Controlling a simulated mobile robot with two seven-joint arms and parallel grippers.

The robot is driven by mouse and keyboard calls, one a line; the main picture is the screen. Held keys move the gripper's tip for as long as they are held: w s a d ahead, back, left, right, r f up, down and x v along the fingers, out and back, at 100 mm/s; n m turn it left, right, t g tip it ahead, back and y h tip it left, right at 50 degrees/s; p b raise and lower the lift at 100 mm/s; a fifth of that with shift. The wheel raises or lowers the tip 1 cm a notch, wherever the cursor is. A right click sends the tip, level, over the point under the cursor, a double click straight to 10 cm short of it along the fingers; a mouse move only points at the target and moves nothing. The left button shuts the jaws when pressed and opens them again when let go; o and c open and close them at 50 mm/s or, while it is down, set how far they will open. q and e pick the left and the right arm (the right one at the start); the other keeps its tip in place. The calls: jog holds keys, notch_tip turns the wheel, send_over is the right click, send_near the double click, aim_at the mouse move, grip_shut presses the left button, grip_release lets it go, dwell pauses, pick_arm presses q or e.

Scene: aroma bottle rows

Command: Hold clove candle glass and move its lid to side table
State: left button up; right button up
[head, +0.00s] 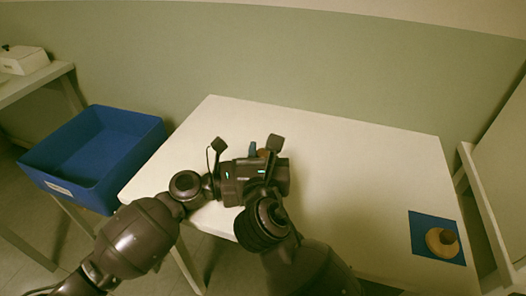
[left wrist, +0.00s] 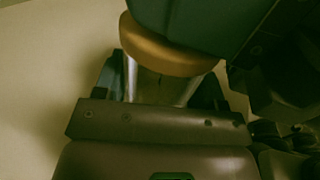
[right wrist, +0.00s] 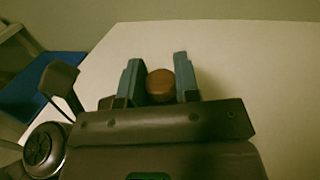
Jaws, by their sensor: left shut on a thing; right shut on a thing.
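The clove candle glass (left wrist: 158,86) is a clear, shiny cylinder in the left wrist view. My left gripper (left wrist: 162,82) is shut around its side. The tan wooden lid (left wrist: 165,50) sits at the top of the glass; I cannot tell whether it is seated or slightly raised. My right gripper (right wrist: 160,84) is shut on the lid's round brown knob (right wrist: 160,87), one blue-grey finger on each side. In the head view, both grippers meet over the left part of the table, and my arms hide the glass.
The white table (head: 350,170) is largely clear to the right. A blue mat (head: 424,223) at its right end bears a round wooden piece with a knob (head: 442,241). A blue bin (head: 95,150) stands at the left. A pale surface with a white box (head: 22,60) is far left.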

aim_at(263, 152)
jog(key=shift+r, duration=0.8)
dwell(0.4)
jog(key=shift+r, duration=0.3)
jog(key=shift+r, duration=2.05)
pick_arm(q)
jog(key=o, duration=1.3)
jog(key=shift+o, duration=0.2)
